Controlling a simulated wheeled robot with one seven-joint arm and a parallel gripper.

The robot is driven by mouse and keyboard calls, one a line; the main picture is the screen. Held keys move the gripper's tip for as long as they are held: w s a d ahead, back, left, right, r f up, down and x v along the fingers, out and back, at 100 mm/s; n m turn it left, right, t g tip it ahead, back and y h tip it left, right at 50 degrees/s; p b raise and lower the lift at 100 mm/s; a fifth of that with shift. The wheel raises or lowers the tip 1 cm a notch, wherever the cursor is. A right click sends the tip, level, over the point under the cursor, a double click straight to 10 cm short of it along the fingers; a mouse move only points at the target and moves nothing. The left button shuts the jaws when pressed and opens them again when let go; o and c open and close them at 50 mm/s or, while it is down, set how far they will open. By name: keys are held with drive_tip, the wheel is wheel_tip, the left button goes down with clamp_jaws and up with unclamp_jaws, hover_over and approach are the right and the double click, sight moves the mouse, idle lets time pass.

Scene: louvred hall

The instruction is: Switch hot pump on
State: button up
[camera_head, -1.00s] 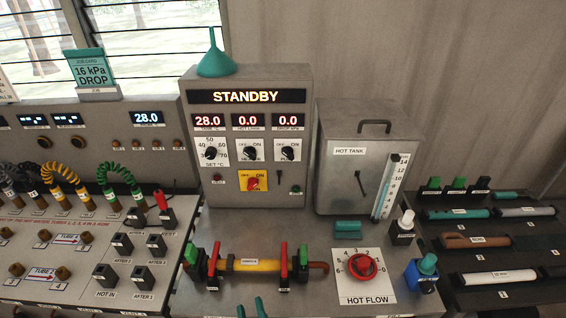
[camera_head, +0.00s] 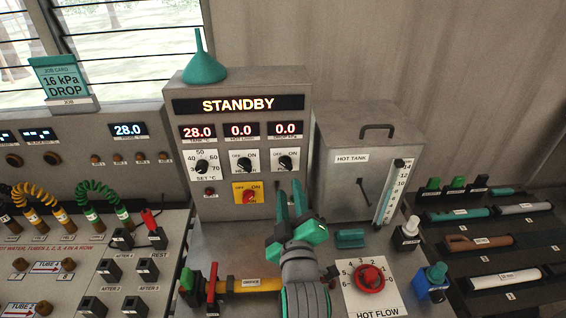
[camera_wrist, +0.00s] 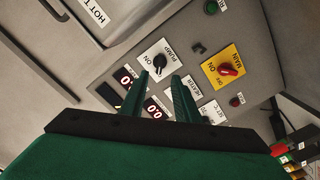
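The grey control panel (camera_head: 240,88) shows STANDBY in the head view. Its right OFF/ON knob is the pump knob (camera_head: 285,162), black on a white plate. In the wrist view the pump knob (camera_wrist: 160,62), beside the PUMP label, lies just beyond my fingertips. Its exact setting is hard to read. My gripper (camera_head: 291,190) has green fingers pointing at the panel, below the pump knob. In the wrist view my gripper (camera_wrist: 160,77) is open, with an empty gap between the fingers. It appears apart from the knob. The heater knob (camera_head: 244,164) is left of the pump knob.
The yellow main switch plate (camera_head: 246,198) with its red knob sits below the heater knob. The hot tank (camera_head: 345,180) stands right of the panel. A green funnel (camera_head: 204,68) stands on top. The red flow knob (camera_head: 369,278) is at lower right.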

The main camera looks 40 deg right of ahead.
sight(286, 167)
drive_tip(key=shift+x, duration=5)
clamp_jaws()
drive_tip(key=shift+a+f, duration=0.1)
